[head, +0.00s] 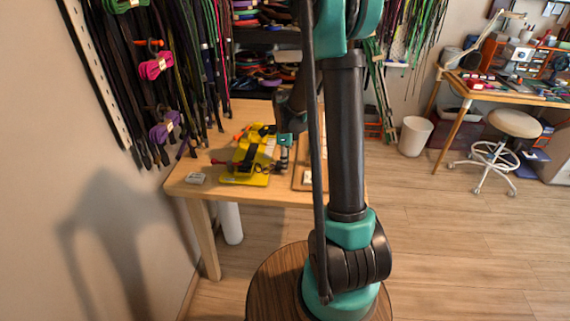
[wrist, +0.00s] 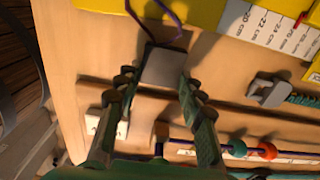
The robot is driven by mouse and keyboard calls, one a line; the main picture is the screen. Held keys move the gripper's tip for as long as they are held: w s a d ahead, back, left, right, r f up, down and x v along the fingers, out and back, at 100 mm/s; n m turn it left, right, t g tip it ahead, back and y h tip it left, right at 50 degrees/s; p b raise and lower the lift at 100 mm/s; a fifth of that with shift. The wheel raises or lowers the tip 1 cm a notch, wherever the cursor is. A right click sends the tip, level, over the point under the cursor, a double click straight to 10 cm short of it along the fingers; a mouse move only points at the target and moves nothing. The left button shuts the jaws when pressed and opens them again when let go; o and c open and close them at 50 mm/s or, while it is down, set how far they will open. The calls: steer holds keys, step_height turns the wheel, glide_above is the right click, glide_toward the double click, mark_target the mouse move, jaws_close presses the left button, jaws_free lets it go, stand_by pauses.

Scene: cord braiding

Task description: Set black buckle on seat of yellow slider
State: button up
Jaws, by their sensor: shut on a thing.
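In the wrist view my gripper (wrist: 157,80) is shut on the black buckle (wrist: 162,66), a dark, flat, squarish piece between its fingertips. A thin purple cord curves above the buckle. Yellow parts (wrist: 198,12) with a white ruled scale (wrist: 268,25) lie just beyond it, along the top edge. I cannot tell which part is the slider's seat, and the buckle looks apart from the yellow. In the head view the yellow fixture (head: 243,178) stands on the table, and my gripper (head: 284,163) is at its right side. The buckle is too small to make out there.
The wooden table (head: 203,175) has a small white block (head: 196,178) near its left corner. A wooden board (head: 302,178) lies right of the fixture. In the wrist view a grey clip (wrist: 268,92) and a rod with green and orange beads (wrist: 267,151) are at the right.

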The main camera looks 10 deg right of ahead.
steer(key=shift+r, duration=2.5)
steer(key=shift+w+a, duration=0.7)
steer(key=shift+a, duration=1.45)
steer(key=shift+w+a, duration=0.7)
steer(key=shift+a, duration=1.5)
steer(key=shift+w+a, duration=0.7)
steer(key=shift+a, duration=1.45)
steer(key=shift+w+d, duration=0.9)
steer(key=shift+w, duration=1.85)
steer(key=shift+w+d, duration=0.9)
steer(key=shift+w, duration=1.8)
steer(key=shift+w+d, duration=0.9)
steer(key=shift+w, duration=1.85)
